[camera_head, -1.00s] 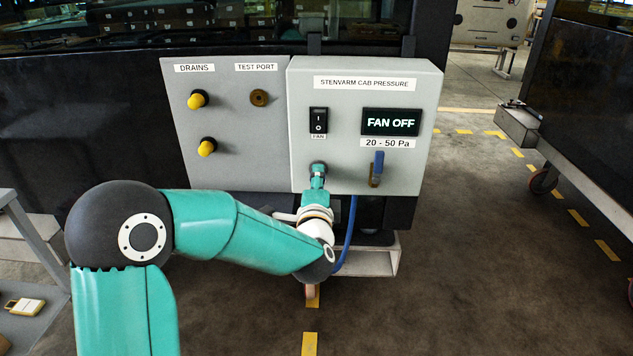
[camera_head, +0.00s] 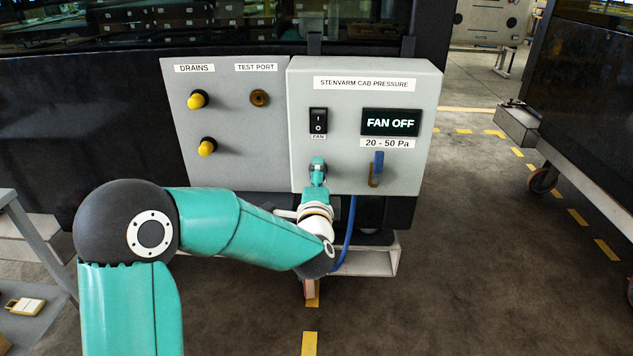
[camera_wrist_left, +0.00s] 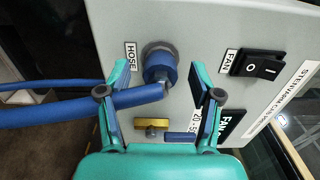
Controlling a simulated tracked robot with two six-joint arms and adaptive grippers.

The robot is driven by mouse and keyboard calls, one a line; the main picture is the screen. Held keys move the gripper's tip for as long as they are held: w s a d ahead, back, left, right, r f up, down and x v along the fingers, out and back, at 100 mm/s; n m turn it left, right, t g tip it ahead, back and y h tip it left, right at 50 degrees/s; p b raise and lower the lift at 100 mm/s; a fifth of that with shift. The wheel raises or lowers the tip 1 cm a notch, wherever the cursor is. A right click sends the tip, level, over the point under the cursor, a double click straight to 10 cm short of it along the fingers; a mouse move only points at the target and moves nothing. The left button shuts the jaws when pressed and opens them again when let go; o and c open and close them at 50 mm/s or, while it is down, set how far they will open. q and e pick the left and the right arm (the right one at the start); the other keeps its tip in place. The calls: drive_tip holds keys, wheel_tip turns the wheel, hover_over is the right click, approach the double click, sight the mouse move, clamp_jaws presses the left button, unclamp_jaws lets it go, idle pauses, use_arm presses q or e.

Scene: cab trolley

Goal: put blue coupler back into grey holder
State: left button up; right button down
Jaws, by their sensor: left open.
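The blue coupler (camera_wrist_left: 160,72) sits in the round grey holder (camera_wrist_left: 158,52) beside the HOSE label in the left wrist view. The blue hose (camera_wrist_left: 85,109) runs from it to the left. My left gripper (camera_wrist_left: 161,72) is open, with one finger on each side of the coupler in the picture and gaps visible on both sides. In the head view my left gripper (camera_head: 318,172) is at the lower left of the control box and largely hides the coupler and holder. My right gripper is not in view.
The grey control box (camera_head: 345,120) carries a fan switch (camera_head: 318,120) and a display (camera_head: 391,122) reading FAN OFF. A brass valve with a blue handle (camera_head: 377,165) is right of my gripper. Yellow-capped drains (camera_head: 198,100) are on the left panel.

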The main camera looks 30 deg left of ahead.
use_arm(q)
drive_tip(key=v, duration=1.2)
drive_tip(key=shift+f, duration=0.1)
drive_tip(key=o, duration=0.7)
drive_tip(key=shift+w, duration=0.1)
drive_tip(key=b+v, duration=0.8)
drive_tip(key=v, duration=0.1)
